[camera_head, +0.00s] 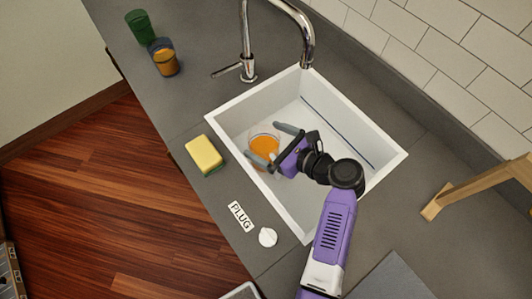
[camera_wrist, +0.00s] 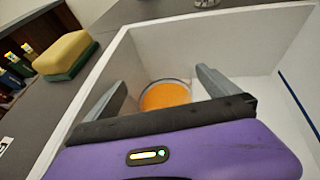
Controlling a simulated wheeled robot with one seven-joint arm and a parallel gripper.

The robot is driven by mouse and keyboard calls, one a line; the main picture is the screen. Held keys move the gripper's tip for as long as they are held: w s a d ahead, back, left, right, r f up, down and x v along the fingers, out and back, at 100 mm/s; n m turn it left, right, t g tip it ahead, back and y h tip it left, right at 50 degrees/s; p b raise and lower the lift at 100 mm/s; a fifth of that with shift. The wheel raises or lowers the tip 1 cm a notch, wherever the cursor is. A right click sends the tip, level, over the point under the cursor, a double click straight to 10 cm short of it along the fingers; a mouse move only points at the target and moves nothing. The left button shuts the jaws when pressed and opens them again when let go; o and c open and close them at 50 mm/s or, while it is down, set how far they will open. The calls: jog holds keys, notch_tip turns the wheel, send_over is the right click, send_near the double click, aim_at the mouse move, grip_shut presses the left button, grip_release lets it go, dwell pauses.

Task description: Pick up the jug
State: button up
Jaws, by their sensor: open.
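A clear round vessel with orange contents, which looks like the jug (camera_head: 264,146), stands in the white sink (camera_head: 226,122) near its left wall. It also shows in the wrist view (camera_wrist: 166,95), beyond my fingers, with its near part hidden by my gripper. My gripper (camera_head: 271,144) is open, with one finger toward each side of the jug. In the wrist view my gripper (camera_wrist: 160,92) frames the jug between its fingertips. I cannot tell whether either finger touches it. No handle is clear in these views.
A chrome tap (camera_head: 248,68) rises behind the sink. A yellow-green sponge (camera_head: 204,155), a PLUG label (camera_head: 240,216) and a white plug (camera_head: 267,237) lie left of the sink. An orange glass (camera_head: 165,62) and a green glass (camera_head: 140,27) stand upper left. A wooden stand (camera_head: 465,190) is right.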

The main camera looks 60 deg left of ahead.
jog(key=c, duration=1.9)
jog(key=shift+a+r, duration=0.1)
jog(key=shift+r, duration=0.05)
jog(key=shift+c, duration=0.5)
